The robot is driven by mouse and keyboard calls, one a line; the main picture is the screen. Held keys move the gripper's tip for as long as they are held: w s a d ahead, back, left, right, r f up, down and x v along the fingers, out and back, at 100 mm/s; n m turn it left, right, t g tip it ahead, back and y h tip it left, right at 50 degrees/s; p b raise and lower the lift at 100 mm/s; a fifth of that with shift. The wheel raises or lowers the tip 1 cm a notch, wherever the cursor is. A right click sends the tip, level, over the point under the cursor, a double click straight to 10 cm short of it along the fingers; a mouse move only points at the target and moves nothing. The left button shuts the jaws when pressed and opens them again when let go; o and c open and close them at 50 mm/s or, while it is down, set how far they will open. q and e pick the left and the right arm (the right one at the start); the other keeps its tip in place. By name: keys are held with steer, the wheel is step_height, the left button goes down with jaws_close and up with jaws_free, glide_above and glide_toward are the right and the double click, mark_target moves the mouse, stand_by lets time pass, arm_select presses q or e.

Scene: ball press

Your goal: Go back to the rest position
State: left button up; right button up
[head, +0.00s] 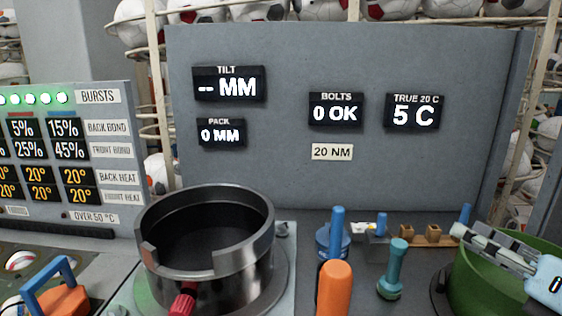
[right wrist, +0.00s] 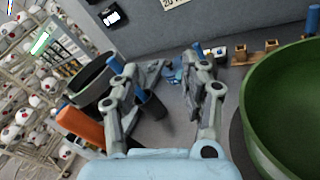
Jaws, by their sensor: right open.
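My right gripper (head: 468,238) comes in at the right edge of the head view, in front of the green bowl (head: 470,285). Its grey fingers point left and its light blue body is cut off by the edge. In the right wrist view the two fingers (right wrist: 165,75) are spread apart with nothing between them. The bench, with a teal tool and blue-handled items, shows beyond them. My left gripper does not show in either view.
A metal cylinder (head: 205,240) with a red handle stands left of centre. An orange handle (head: 335,290), a teal tool (head: 397,255) and a wooden holder (head: 433,235) stand to its right. A grey panel (head: 280,130) with displays rises behind.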

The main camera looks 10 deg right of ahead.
steer(key=s+d+f+m+g+h, duration=0.15)
steer(key=d+m+h, duration=0.35)
steer(key=m, duration=0.7)
steer(key=s+d+m+g+h, duration=0.3)
steer(key=m+h, duration=0.4)
steer(key=m, duration=0.4)
steer(key=s+a+f+m+g+y, duration=0.7)
steer(key=s+a+f+m+g, duration=0.2)
steer(key=s+a+f, duration=0.4)
step_height(320, 180, down, 32)
steer(key=s+f+g+b, duration=0.1)
steer(key=s+g+b, duration=0.1)
steer(key=b, duration=0.6)
steer(key=s+d+f+b, duration=0.1)
steer(key=s+f+b, duration=0.4)
steer(key=s+f, duration=1.2)
step_height(320, 180, down, 3)
steer(key=shift+s+d+f+m+g, duration=0.1)
steer(key=shift+s+d+m+g, duration=0.15)
steer(key=shift+d+m+g, duration=0.15)
